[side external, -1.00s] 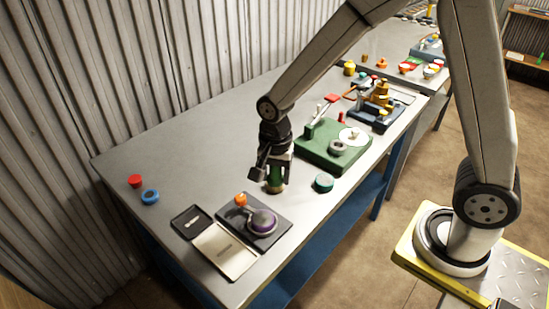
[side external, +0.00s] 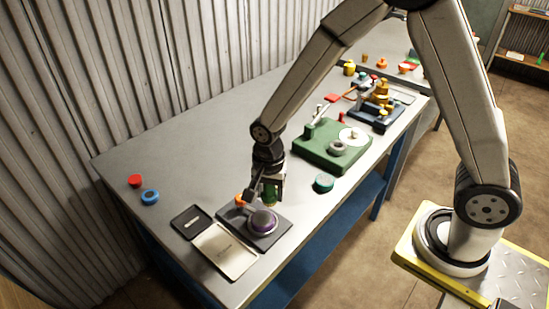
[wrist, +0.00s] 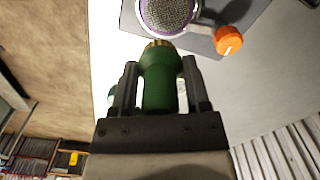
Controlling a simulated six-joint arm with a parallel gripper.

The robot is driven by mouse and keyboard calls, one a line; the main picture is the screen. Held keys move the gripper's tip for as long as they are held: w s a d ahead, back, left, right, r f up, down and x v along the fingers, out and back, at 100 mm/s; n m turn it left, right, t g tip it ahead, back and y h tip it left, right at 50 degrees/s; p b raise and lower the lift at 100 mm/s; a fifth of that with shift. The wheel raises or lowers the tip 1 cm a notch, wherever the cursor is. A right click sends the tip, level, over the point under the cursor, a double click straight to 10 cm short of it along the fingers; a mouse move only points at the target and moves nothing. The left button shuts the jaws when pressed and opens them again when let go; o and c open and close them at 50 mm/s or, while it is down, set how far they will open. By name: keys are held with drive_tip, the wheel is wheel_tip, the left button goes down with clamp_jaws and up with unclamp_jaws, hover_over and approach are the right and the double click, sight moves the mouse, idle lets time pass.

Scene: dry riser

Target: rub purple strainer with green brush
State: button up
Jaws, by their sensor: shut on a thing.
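The purple strainer (side external: 264,222) sits on a dark base plate near the table's front edge. In the wrist view its round mesh face and purple rim (wrist: 170,14) show at the top, cut off by the frame edge. My gripper (side external: 268,190) is shut on the green brush (wrist: 160,80), which also shows between the fingers in the side view (side external: 270,192). The brush's tan bristle end (wrist: 157,44) points at the strainer's near rim. In the side view the brush is just behind the strainer; I cannot tell whether they touch.
An orange knob (wrist: 228,40) stands on the dark plate (side external: 277,237) beside the strainer. A black tray (side external: 190,222) and a beige panel (side external: 226,252) lie left of it. A green fixture (side external: 325,150) and a teal cap (side external: 323,183) are to the right. The table's left rear is mostly clear.

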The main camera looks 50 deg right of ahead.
drive_tip(key=shift+f, duration=0.85)
drive_tip(key=shift+a+f, duration=0.6)
drive_tip(key=shift+f, duration=0.2)
drive_tip(key=shift+s+a, duration=0.15)
drive_tip(key=shift+a, duration=1)
drive_tip(key=shift+s+a, duration=0.15)
drive_tip(key=shift+a, duration=0.95)
drive_tip(key=shift+w+d, duration=0.15)
drive_tip(key=shift+d, duration=1.25)
drive_tip(key=shift+w+d, duration=0.15)
drive_tip(key=shift+d, duration=1.2)
drive_tip(key=shift+d+r, duration=0.15)
drive_tip(key=shift+r, duration=3.9)
